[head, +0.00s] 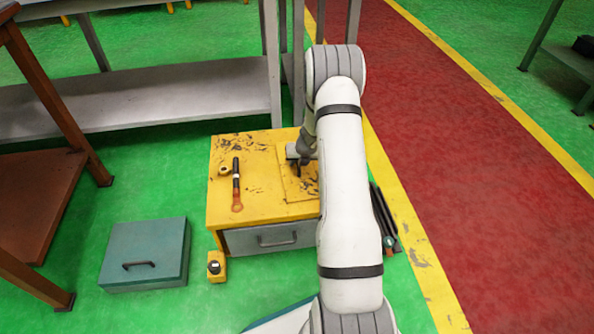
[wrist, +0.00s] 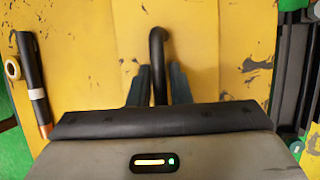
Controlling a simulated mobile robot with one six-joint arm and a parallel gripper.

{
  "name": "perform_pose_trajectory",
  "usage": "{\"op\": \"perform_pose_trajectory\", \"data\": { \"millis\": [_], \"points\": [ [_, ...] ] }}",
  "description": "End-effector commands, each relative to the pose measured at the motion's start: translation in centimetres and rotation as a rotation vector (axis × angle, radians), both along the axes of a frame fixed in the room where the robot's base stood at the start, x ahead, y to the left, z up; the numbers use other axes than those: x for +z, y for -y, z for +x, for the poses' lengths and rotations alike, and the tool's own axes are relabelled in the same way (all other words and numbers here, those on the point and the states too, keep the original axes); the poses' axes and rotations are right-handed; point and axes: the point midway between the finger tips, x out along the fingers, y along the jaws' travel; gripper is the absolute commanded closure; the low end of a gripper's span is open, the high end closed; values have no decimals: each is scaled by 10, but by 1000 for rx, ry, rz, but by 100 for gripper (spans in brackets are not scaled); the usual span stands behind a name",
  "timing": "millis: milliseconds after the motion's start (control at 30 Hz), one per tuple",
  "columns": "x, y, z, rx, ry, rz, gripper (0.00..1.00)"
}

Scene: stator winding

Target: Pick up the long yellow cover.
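The long yellow cover (wrist: 195,40) is a flat, scuffed panel with a black curved handle (wrist: 157,50), lying on top of a yellow cabinet. In the head view the cover (head: 291,185) shows as an outlined plate on the cabinet's right part, partly hidden by my arm. My gripper (wrist: 160,72) is low over the cover, pointing down, with one finger on each side of the handle. Narrow gaps seem to separate the fingers from the handle, so it looks open around it. In the head view my gripper (head: 300,160) is mostly hidden by the arm.
The yellow cabinet (head: 225,205) also carries a dark-handled tool (head: 236,180) and a small yellow ring (head: 224,171) on its left. A teal case (head: 150,245) and a small yellow device (head: 216,267) stand on the floor. Grey shelving (head: 170,95) stands behind.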

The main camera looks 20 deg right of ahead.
Motion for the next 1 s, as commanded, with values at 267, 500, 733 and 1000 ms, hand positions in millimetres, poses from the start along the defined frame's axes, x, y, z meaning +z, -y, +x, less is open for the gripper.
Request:
{"op": "perform_pose_trajectory", "data": {
  "millis": [267,500,733,1000],
  "points": [
    [1,0,0,0,-1,0,94],
    [1,1,-1,-1,0,0,100],
    [2,1,0,-1,2,-1,100],
    [11,1,0,0,2,-2,100]
  ]
}}
